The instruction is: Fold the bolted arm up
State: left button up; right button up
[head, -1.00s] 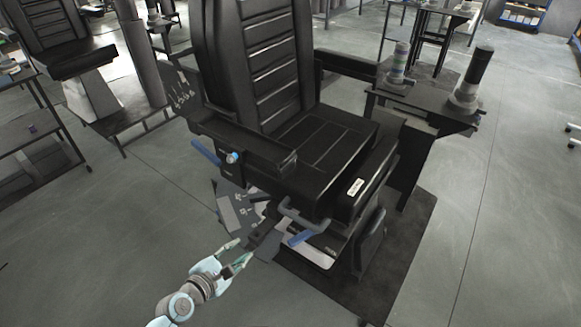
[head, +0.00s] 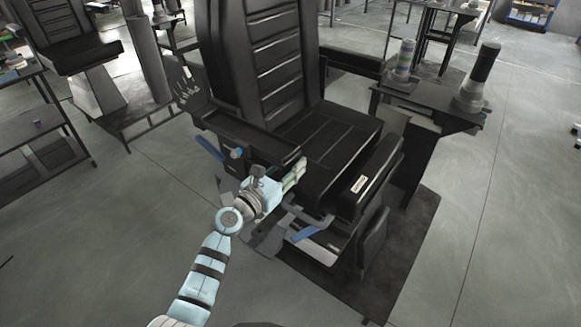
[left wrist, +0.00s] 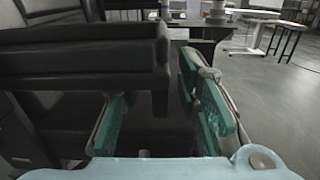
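A black chair (head: 318,150) fills the middle of the head view. Its near armrest (head: 245,135) lies level along the seat's left side, with a bluish round knob (head: 237,153) on the side below it. My left gripper (head: 293,174) is at this armrest's front end. In the left wrist view the green-padded fingers (left wrist: 160,115) are apart, and the armrest's dark front end (left wrist: 150,65) shows ahead and between them. I cannot tell whether either finger touches it. The far armrest (head: 350,62) is also level. My right gripper is not in view.
A blue lever (head: 210,149) sticks out at the chair's left side, and a blue-gripped handle (head: 305,233) is below the seat front. A side table (head: 440,112) with cylindrical items stands at the right. Grey floor is clear at the front left.

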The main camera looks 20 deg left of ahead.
pick_arm(q)
jog(key=shift+w, duration=0.15)
grip_shut()
